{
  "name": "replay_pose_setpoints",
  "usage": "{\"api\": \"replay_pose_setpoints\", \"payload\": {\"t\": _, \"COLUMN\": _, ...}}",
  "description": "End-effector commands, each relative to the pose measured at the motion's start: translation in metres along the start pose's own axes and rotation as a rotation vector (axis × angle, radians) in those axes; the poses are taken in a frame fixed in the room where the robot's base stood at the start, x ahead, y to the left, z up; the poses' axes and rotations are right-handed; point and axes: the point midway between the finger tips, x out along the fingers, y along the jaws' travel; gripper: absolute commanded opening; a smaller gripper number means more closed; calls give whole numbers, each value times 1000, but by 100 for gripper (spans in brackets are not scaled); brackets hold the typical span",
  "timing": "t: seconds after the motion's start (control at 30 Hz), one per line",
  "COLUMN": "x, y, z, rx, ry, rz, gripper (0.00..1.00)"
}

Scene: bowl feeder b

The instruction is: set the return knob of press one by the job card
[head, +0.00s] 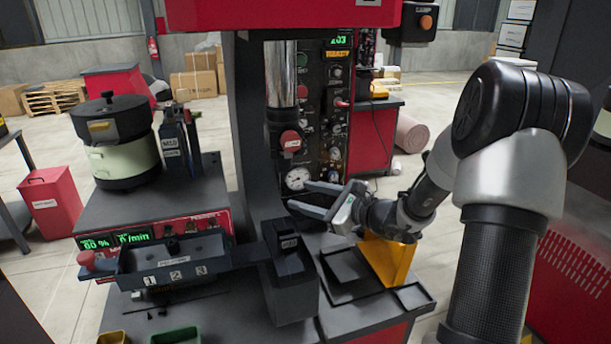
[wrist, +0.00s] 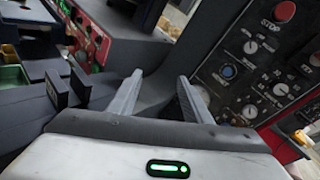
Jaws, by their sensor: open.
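A press with a red head (head: 285,14), a dark column and a steel ram (head: 281,75) stands in the middle of the head view. Its dark control panel (head: 318,120) carries buttons, small dials and a green display. In the wrist view the tilted panel (wrist: 215,92) shows a red STOP button (wrist: 284,12), a blue button (wrist: 228,71) and several pale dials, including one at the lower part (wrist: 250,112). Which one is the return knob I cannot tell; the labels are too small. My gripper (head: 292,196) is open and empty, low in front of the panel; its fingers also show in the wrist view (wrist: 158,90). No job card is readable.
A round pressure gauge (head: 298,178) sits close above my fingers. A dark bin (head: 290,275) stands below them, with a yellow block (head: 387,262) and a flat tray (head: 350,292) to its right. A bowl feeder (head: 122,145) and a numbered tray (head: 175,262) are at left.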

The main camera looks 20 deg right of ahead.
Motion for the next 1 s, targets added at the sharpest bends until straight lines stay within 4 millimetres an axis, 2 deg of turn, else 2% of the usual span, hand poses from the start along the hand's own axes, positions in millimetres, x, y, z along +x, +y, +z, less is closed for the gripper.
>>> {"api": "replay_pose_setpoints", "payload": {"t": 0.03, "x": -10, "y": -29, "z": -35, "rx": 128, "ry": -18, "rz": -119, "gripper": 45}}
{"api": "replay_pose_setpoints", "payload": {"t": 0.1, "x": -25, "y": -63, "z": -72, "rx": 268, "ry": -45, "rz": -266, "gripper": 45}}
{"api": "replay_pose_setpoints", "payload": {"t": 0.2, "x": -49, "y": -97, "z": -114, "rx": 416, "ry": -76, "rz": -432, "gripper": 45}}
{"api": "replay_pose_setpoints", "payload": {"t": 0.3, "x": -67, "y": -115, "z": -142, "rx": 503, "ry": -94, "rz": -538, "gripper": 45}}
{"api": "replay_pose_setpoints", "payload": {"t": 0.43, "x": -72, "y": -126, "z": -156, "rx": 544, "ry": -104, "rz": -590, "gripper": 45}}
{"api": "replay_pose_setpoints", "payload": {"t": 0.57, "x": -59, "y": -135, "z": -157, "rx": 544, "ry": -105, "rz": -590, "gripper": 45}}
{"api": "replay_pose_setpoints", "payload": {"t": 1.0, "x": 21, "y": -186, "z": -162, "rx": 543, "ry": -104, "rz": -588, "gripper": 45}}
